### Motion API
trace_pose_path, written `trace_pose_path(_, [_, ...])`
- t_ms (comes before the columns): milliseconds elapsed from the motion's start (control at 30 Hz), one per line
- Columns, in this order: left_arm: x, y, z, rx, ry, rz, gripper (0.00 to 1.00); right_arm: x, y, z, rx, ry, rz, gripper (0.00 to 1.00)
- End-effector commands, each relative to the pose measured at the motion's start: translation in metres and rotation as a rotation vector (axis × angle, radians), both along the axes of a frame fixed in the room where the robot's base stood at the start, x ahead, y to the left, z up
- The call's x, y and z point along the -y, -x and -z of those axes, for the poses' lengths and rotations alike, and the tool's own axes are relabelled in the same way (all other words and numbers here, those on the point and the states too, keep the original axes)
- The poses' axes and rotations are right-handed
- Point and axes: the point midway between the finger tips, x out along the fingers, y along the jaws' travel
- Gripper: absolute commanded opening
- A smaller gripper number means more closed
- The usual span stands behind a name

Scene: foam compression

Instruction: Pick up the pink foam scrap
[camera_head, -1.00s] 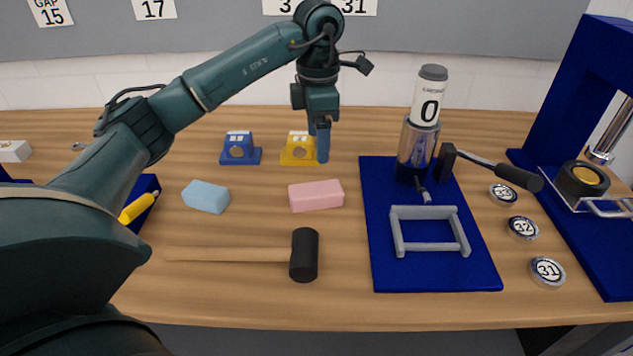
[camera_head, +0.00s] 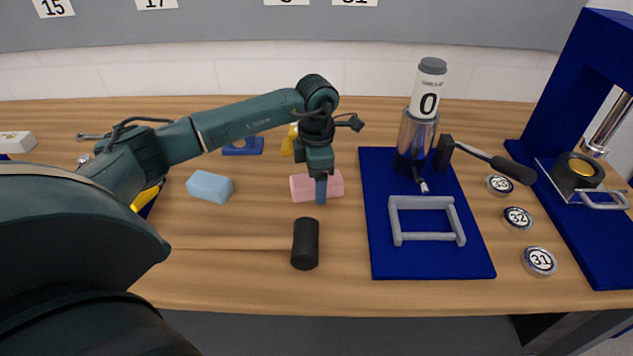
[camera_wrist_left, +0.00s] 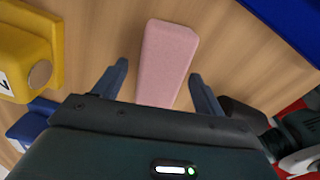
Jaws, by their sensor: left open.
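The pink foam scrap (camera_head: 303,187) is a flat rectangular block lying on the wooden table, left of the blue mat. My left gripper (camera_head: 321,192) points down at it in the head view and covers part of its middle. In the left wrist view the pink foam scrap (camera_wrist_left: 165,60) lies between the two fingers of the open left gripper (camera_wrist_left: 158,88), with a gap to each finger. The near end of the scrap is hidden behind the gripper body. My right gripper is in neither view.
A yellow block (camera_head: 289,142) and a blue one (camera_head: 243,147) stand behind. The blue mat (camera_head: 385,262) holds a grey frame (camera_head: 428,240).

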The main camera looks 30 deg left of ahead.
Motion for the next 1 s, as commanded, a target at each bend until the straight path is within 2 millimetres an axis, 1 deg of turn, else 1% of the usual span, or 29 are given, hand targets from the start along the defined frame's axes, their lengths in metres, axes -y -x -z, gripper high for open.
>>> trace_pose_path(233, [0.0000, -0.0001, 0.0024, 0.001, -0.001, 0.001, 0.71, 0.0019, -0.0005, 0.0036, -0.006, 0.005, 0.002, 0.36])
trace_pose_path(267, [0.0001, -0.0002, 0.0024, 0.001, -0.001, 0.001, 0.69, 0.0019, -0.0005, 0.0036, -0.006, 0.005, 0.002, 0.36])
trace_pose_path(800, [-0.0001, -0.0001, 0.0019, 0.001, -0.001, 0.000, 0.25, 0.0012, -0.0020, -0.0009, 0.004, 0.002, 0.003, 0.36])
trace_pose_path(833, [-0.0001, -0.0002, 0.0019, 0.001, 0.000, 0.000, 0.24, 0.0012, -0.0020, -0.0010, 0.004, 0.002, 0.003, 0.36])
trace_pose_path(1000, [-0.0001, -0.0002, 0.0017, 0.001, 0.000, 0.000, 0.23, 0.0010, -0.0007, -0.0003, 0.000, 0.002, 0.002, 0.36])
